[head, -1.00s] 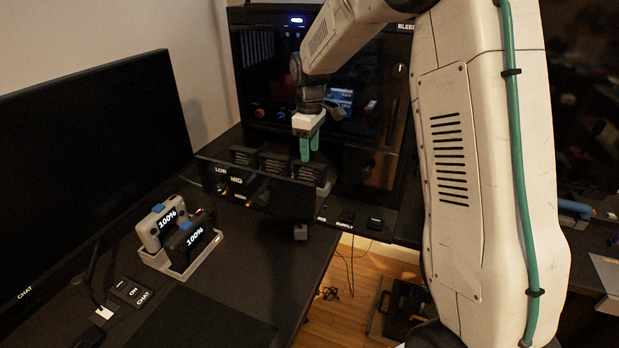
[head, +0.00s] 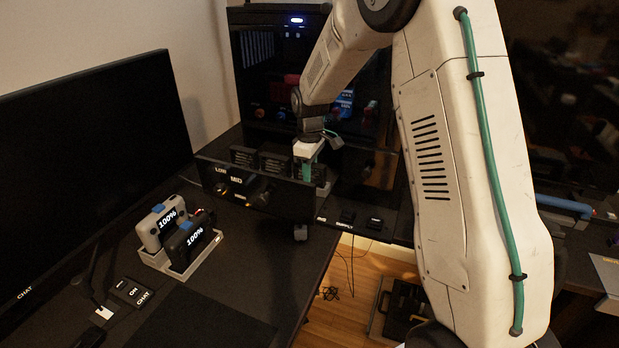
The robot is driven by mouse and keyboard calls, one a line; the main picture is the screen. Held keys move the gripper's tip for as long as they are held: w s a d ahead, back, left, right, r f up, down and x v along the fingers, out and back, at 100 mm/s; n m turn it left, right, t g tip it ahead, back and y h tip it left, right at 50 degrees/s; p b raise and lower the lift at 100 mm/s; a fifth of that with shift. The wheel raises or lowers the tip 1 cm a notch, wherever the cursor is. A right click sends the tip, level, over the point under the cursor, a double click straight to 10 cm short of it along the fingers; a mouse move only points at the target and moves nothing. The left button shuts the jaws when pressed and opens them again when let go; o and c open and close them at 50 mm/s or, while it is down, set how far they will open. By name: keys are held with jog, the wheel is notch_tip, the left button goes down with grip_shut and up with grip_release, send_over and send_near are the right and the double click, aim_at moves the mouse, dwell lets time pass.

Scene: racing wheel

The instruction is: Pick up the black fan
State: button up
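Several black, ribbed block-like things stand in a row behind a dark panel (head: 280,199) marked LOW and MID. The left block (head: 243,155) and the middle block (head: 274,163) show their tops. I cannot tell for sure which of these, if any, is the black fan. My gripper (head: 307,172), with teal fingers, points down at the right end of the row. Its fingers cover most of the right block, and their tips are hard to make out against the panel. I cannot see whether they are open, shut or touching the block.
A dark PC case (head: 275,75) stands close behind the row. A large monitor (head: 90,150) is at the left. A grey charging dock (head: 190,262) holds two devices reading 100%. The black desk (head: 240,285) is mostly clear in front, with its edge running right of the dock.

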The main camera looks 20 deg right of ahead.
grip_shut()
notch_tip(320, 180, up, 18)
jog(key=s+a, duration=1.2)
jog(key=a, duration=0.1)
jog(key=w+d+f, duration=0.2)
jog(key=w+d, duration=0.2)
jog(key=w+d+f, duration=0.3)
jog(key=w+d, duration=0.1)
jog(key=w+d+f, duration=0.3)
jog(key=w+d, duration=0.1)
jog(key=d, duration=0.1)
jog(key=shift+f, duration=0.1)
